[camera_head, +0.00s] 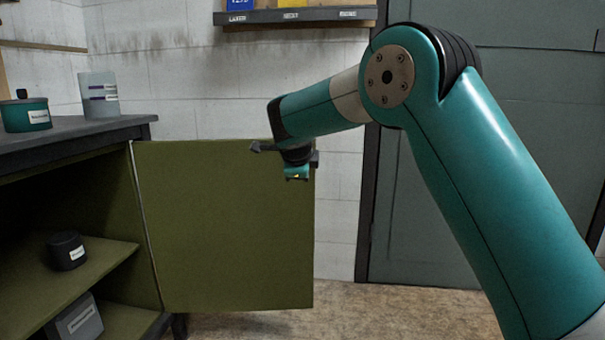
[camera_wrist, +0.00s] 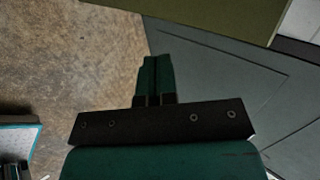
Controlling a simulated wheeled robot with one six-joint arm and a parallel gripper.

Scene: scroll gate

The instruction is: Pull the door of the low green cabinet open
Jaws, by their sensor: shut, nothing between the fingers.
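The low green cabinet (camera_head: 60,142) stands at the left in the head view, with a dark top and an olive inside. Its door (camera_head: 225,235) stands swung wide open to the right of the cabinet, hinged at the cabinet's right front edge. My gripper (camera_head: 297,175) is in front of the door's upper right part, near its free edge; I cannot tell whether it touches. In the wrist view my gripper (camera_wrist: 155,65) has its fingers together with nothing between them. An olive panel, likely the door (camera_wrist: 230,15), crosses the top of that view.
A black jar (camera_head: 66,251) and a grey box (camera_head: 75,318) are on the inside shelves. A teal tin (camera_head: 25,114) and a grey canister (camera_head: 99,95) stand on top. A grey-green room door (camera_head: 480,180) is behind my arm. The floor (camera_head: 400,305) beyond is bare.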

